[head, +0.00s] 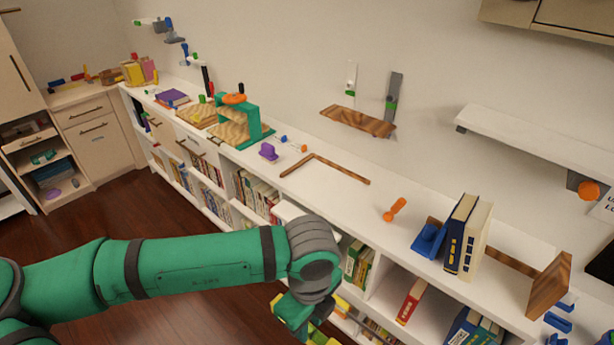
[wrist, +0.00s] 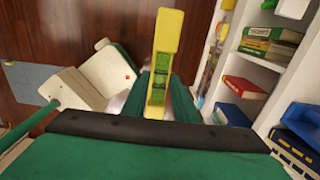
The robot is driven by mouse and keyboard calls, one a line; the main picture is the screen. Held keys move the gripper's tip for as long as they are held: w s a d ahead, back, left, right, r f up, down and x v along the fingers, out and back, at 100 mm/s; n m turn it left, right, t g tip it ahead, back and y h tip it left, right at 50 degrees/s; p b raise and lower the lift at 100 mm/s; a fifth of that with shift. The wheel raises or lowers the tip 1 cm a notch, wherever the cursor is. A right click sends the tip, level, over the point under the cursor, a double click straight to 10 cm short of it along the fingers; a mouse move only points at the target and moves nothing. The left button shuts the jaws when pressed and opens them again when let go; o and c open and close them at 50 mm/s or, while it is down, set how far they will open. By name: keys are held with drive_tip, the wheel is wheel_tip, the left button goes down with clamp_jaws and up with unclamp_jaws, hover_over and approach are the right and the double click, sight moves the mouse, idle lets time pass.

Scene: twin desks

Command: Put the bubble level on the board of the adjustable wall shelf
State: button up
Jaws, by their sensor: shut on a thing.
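The bubble level is a yellow bar (wrist: 168,38) with green vials, held between the two green fingers of my gripper (wrist: 160,92) in the wrist view. It sticks out past the fingertips. In the head view my gripper (head: 300,315) hangs low at the bottom centre, in front of the white bookcase, and the level is mostly hidden. The adjustable wall shelf has a brown wooden board (head: 357,121) on two upright brackets with green parts, on the wall above the counter. The board's visible top is bare. My gripper is well below and in front of it.
The white counter (head: 345,205) below the board holds a wooden frame corner (head: 318,165), a purple item (head: 268,151), an orange tool (head: 395,209) and books (head: 466,235) at right. A white wall shelf (head: 540,135) is at upper right. Bookcase shelves are close beside my gripper.

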drive_tip(key=shift+s+d, duration=0.1)
drive_tip(key=shift+s, duration=0.2)
drive_tip(key=w+d+n, duration=0.3)
drive_tip(key=w+n, duration=0.3)
drive_tip(key=w, duration=0.6)
drive_tip(key=w+a+f+n, duration=0.2)
drive_tip(key=w+f+n, duration=0.7)
drive_tip(key=n, duration=0.2)
drive_tip(key=s+f+n, duration=0.3)
drive_tip(key=f, duration=0.6)
drive_tip(key=s+a+f+n, duration=0.1)
drive_tip(key=s+f+n, duration=0.2)
drive_tip(key=f, duration=0.6)
drive_tip(key=s+f+n, duration=0.3)
drive_tip(key=f, duration=0.5)
drive_tip(key=shift+s+a+f, duration=0.3)
drive_tip(key=shift+a+f, duration=0.05)
drive_tip(key=shift+f, duration=0.05)
